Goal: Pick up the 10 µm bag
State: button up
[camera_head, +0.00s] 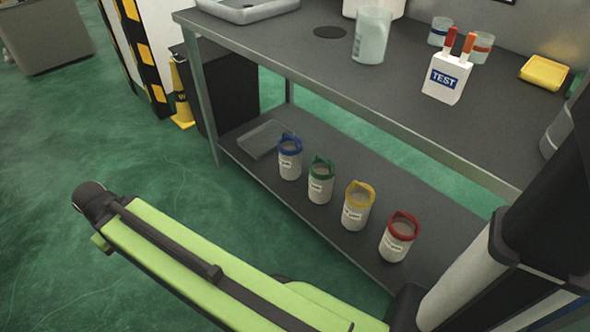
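Several pale filter bags with coloured rims and handles stand in a row on the lower shelf of the bench: a blue-rimmed bag (290,162), a green-rimmed bag (320,186), a yellow-rimmed bag (355,212) and a red-rimmed bag (396,245). Each carries a small white label with print too small to read, so I cannot tell which is the 10 µm bag. My green arm crosses the lower left of the view, in front of the shelf. My gripper does not show.
The bench (290,62) has a top above the bags. A clear tray (262,138) lies at the shelf's left end. On top are a jug (371,38), a white TEST holder (446,84) and a yellow box (543,72). Green floor (130,150) is open at left.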

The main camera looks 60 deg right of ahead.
aim_at(289, 146)
jog(key=z, duration=0.2)
jog(key=i, duration=0.85)
jog(key=u, duration=0.1)
